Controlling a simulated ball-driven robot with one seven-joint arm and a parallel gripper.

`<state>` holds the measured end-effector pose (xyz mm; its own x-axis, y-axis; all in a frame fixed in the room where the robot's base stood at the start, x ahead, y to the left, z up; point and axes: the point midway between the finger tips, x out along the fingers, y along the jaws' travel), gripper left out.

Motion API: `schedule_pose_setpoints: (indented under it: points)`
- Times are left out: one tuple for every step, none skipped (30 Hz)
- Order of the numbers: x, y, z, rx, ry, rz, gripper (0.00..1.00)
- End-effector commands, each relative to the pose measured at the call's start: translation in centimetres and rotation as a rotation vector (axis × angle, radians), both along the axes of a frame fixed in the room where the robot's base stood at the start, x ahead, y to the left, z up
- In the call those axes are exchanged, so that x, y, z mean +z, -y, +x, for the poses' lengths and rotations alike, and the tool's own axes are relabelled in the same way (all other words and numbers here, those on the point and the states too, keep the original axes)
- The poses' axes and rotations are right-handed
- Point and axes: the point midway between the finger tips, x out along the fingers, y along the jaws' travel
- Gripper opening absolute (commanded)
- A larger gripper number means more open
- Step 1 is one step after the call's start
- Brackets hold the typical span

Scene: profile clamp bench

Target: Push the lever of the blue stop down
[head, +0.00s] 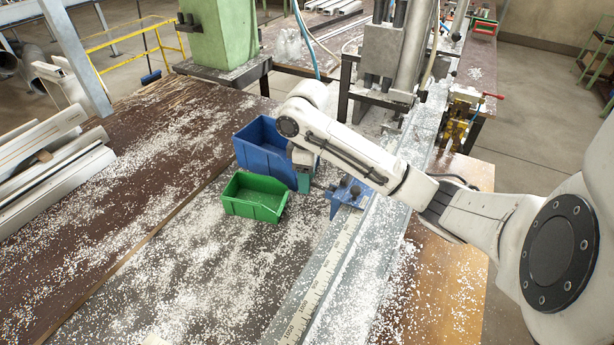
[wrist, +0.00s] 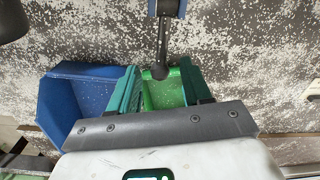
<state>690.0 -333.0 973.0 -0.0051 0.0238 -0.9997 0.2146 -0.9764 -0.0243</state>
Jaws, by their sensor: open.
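The blue stop (head: 343,198) sits on the rail beside the ruler in the head view, partly behind my arm. In the wrist view a bit of the blue stop (wrist: 167,7) shows at the top edge. Its dark lever (wrist: 162,38) runs down the picture from there and ends in a black ball knob (wrist: 160,70). My gripper (wrist: 161,88) is open, with its two green fingers apart. The knob appears between the fingers in the picture; I cannot tell whether anything touches it. In the head view my gripper (head: 304,182) hangs left of the stop, beside the bins.
A blue bin (head: 262,135) and a green bin (head: 254,204) stand on the bench close to my gripper. A ruler strip (head: 322,270) runs along the rail. White chips litter the bench. A clamp machine (head: 383,50) stands behind.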

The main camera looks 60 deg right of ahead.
Motion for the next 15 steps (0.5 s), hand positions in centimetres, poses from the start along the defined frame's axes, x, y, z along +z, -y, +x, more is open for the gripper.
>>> schedule_pose_setpoints:
  points:
    - [-0.04,0.01,-0.01,0.0,0.0,0.0,0.48]
    - [-0.04,0.01,-0.01,0.0,0.0,0.0,0.48]
    - [-0.04,0.02,-0.02,0.0,0.0,0.0,0.48]
    - [-0.03,0.02,-0.01,0.0,0.0,0.0,0.48]
    - [-0.03,0.02,-0.01,0.0,0.0,0.0,0.48]
    - [-0.03,0.02,-0.02,0.0,0.0,0.0,0.48]
    - [-0.02,0.02,-0.02,0.0,0.0,0.0,0.47]
    - [-0.02,0.02,-0.02,0.0,0.0,0.0,0.44]
    - [-0.02,0.02,-0.02,0.0,0.0,0.0,0.4]
    - [-0.01,0.02,-0.02,0.0,0.0,0.0,0.37]
    - [-0.01,0.02,-0.02,0.0,0.0,0.0,0.34]
    - [-0.01,0.02,-0.02,0.0,0.0,0.0,0.3]
    - [-0.01,0.02,-0.02,0.0,0.0,0.0,0.27]
    - [-0.01,0.02,-0.02,0.0,0.0,0.0,0.25]
    - [0.0,0.02,-0.02,0.0,0.0,0.0,0.21]
